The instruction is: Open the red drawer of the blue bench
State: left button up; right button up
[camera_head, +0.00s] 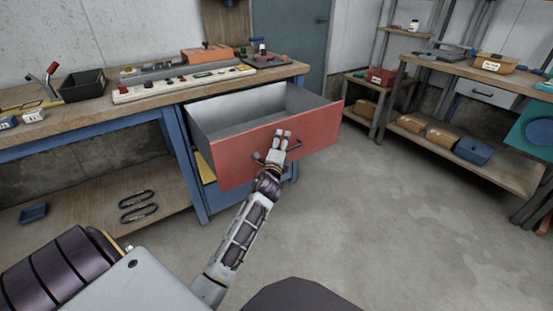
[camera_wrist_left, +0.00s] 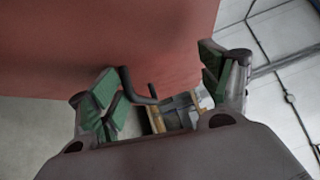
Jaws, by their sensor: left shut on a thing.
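The red drawer (camera_head: 235,157) is pulled well out of the blue bench (camera_head: 174,140), with its grey inside showing and looking empty. Its dark handle (camera_head: 297,136) sits on the red front. My left gripper (camera_head: 281,140) is at the front, shut on the handle, and covers its middle. In the left wrist view the red drawer front (camera_wrist_left: 110,40) fills the top, and the dark handle (camera_wrist_left: 136,90) lies between the green-padded fingers of the left gripper (camera_wrist_left: 160,85). The right gripper is not in view.
A black bin (camera_head: 82,84), white strips with buttons and an orange box (camera_head: 207,54) are on the bench top. Shelves with boxes (camera_head: 470,150) stand at the right. The concrete floor (camera_head: 370,220) between is clear. A grey-blue door (camera_head: 290,38) is behind.

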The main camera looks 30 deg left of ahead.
pick_arm(q)
jog(key=shift+s+r, duration=0.3)
jog(key=shift+r, duration=0.6)
jog(key=shift+c, duration=0.5)
jog(key=shift+s+d+t, duration=0.15)
jog(key=shift+s+t, duration=0.15)
jog(key=shift+s, duration=0.3)
jog(key=shift+s+d+r, duration=0.15)
jog(key=shift+s+d, duration=0.05)
jog(key=shift+s, duration=0.45)
jog(key=c, duration=0.5)
jog(key=shift+d+f+v, duration=0.1)
jog(key=shift+f+v, duration=0.1)
jog(key=shift+v, duration=0.75)
jog(key=shift+d+f+v, duration=0.1)
jog(key=shift+f+v, duration=0.1)
jog(key=shift+v, duration=0.75)
jog(key=shift+d+f+v, duration=0.1)
jog(key=shift+f+v, duration=0.15)
jog(key=shift+v, duration=0.7)
jog(key=shift+w, duration=0.15)
